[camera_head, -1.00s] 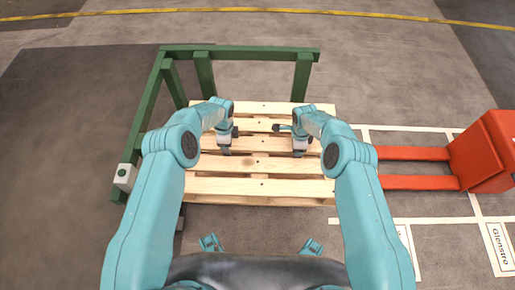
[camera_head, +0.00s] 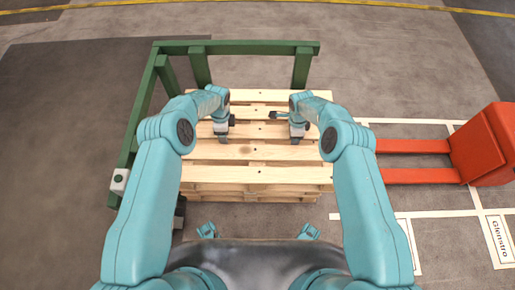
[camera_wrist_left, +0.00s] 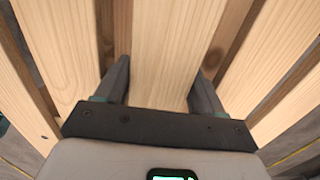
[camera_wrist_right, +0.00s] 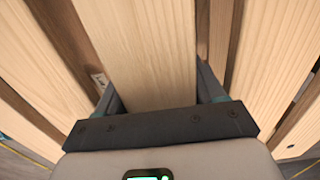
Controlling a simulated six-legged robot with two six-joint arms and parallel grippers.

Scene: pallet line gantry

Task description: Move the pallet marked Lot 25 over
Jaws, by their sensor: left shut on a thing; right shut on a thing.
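A pale wooden pallet (camera_head: 255,174) lies flat in front of me inside the green frame, with more wooden layers (camera_head: 255,190) showing below its near edge. My left gripper (camera_head: 223,138) is shut on a top board (camera_wrist_left: 165,45) of it, one finger on each side in the left wrist view. My right gripper (camera_head: 297,138) is shut on a top board (camera_wrist_right: 145,45) in the same way, farther right. I cannot read any Lot 25 mark. A small pale label (camera_wrist_right: 99,79) shows between boards in the right wrist view, too small to read.
A green frame (camera_head: 235,47) stands along the back and left of the pallet, with a grey box (camera_head: 119,181) on its left side. A red pallet truck (camera_head: 484,150) has its forks (camera_head: 415,146) pointing at the pallet. Floor on the right has white lines (camera_head: 440,214).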

